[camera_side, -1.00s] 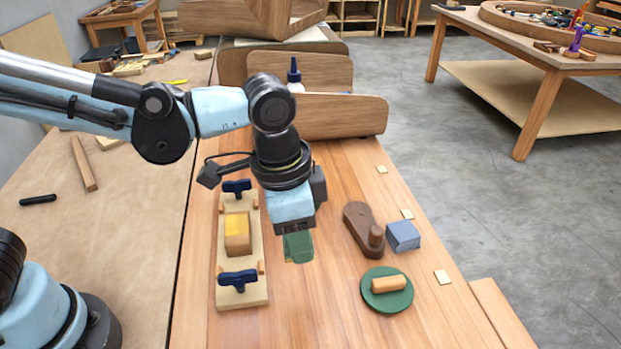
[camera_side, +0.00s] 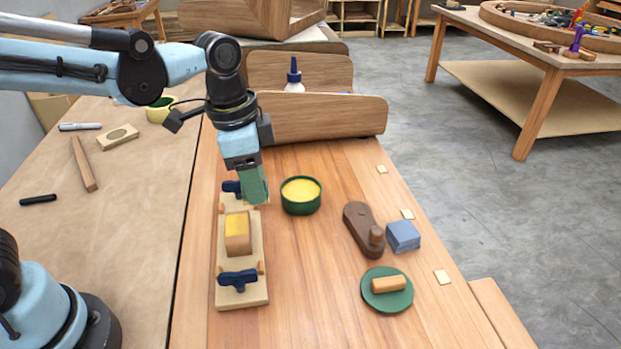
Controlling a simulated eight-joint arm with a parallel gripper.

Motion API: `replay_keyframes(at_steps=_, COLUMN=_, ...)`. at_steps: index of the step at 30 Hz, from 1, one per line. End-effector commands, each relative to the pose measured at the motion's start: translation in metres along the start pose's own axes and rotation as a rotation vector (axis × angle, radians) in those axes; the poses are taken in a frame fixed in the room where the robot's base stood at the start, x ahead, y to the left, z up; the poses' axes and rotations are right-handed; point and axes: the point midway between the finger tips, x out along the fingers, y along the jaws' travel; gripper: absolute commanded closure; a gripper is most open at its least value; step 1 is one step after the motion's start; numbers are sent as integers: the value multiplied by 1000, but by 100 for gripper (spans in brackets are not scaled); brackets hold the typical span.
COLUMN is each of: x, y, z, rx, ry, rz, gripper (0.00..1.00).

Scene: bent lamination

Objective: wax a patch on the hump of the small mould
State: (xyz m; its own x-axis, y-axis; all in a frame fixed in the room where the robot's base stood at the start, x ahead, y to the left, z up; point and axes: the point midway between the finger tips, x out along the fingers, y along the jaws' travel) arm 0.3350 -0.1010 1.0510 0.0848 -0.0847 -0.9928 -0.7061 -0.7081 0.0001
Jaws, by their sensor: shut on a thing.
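The small mould (camera_side: 228,292) is a pale board lying lengthwise on the bench, with dark blue wing-shaped clamps at its near and far ends. Its hump (camera_side: 238,232) is a tan wooden block in the middle, with a yellow patch on its upper face. My gripper (camera_side: 245,165) is shut on a green pad (camera_side: 254,187), which hangs over the far end of the mould, partly hiding the far clamp. The pad appears above and apart from the hump. A round green tin (camera_side: 301,205) of yellow wax stands open to the right of the pad.
Right of the mould are a brown wooden tool (camera_side: 359,228), a blue-grey block (camera_side: 403,236) and a green disc (camera_side: 371,301) bearing a wooden piece. A white glue bottle (camera_side: 295,80) stands behind between curved wooden panels (camera_side: 330,116). The bench between is clear.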

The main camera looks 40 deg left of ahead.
Motion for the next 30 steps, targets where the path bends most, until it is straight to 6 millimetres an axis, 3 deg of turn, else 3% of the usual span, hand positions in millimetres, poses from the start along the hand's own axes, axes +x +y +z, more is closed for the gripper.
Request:
replay_keyframes(at_steps=3, x=-4, y=-13, z=10, rx=-2, ry=1, rz=0, gripper=78)
replay_keyframes(at_steps=10, x=2, y=-16, z=13, rx=2, ry=1, rz=0, gripper=78)
replay_keyframes(at_steps=30, x=61, y=-16, z=20, rx=1, ry=1, rz=0, gripper=78)
